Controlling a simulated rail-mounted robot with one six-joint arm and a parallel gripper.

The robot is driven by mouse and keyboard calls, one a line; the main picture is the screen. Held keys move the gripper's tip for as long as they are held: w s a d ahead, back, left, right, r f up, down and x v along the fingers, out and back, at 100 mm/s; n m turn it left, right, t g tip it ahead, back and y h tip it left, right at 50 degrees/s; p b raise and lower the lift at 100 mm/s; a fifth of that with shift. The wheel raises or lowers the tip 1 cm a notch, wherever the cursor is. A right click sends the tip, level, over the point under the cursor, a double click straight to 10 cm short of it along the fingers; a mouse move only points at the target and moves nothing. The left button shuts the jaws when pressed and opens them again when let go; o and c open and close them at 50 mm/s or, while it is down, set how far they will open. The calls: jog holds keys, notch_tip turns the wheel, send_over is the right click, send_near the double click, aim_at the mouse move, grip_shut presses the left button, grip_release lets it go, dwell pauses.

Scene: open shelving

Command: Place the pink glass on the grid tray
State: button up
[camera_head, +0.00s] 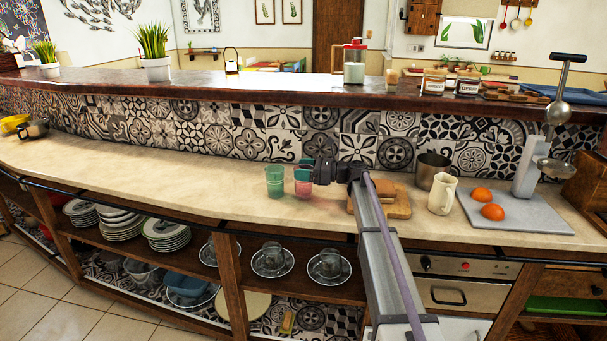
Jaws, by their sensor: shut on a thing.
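The pink glass (302,180) stands upright on or just above the pale counter, near the middle of the view; I cannot tell whether its base touches. My gripper (318,172) reaches it from the right and is shut on it, with the dark fingers hiding its right side. A green glass (275,182) stands close to its left on the counter. I cannot make out a grid tray in this view.
Right of my gripper are a wooden board (397,207), a metal cup (432,170), a cream jug (441,195) and a grey board (520,216) with oranges. The tiled wall (230,131) bounds the counter behind.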

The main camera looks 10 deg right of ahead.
notch_tip(320, 180, up, 9)
jog(key=p, duration=0.7)
jog(key=shift+p, duration=0.35)
jog(key=shift+r, duration=0.1)
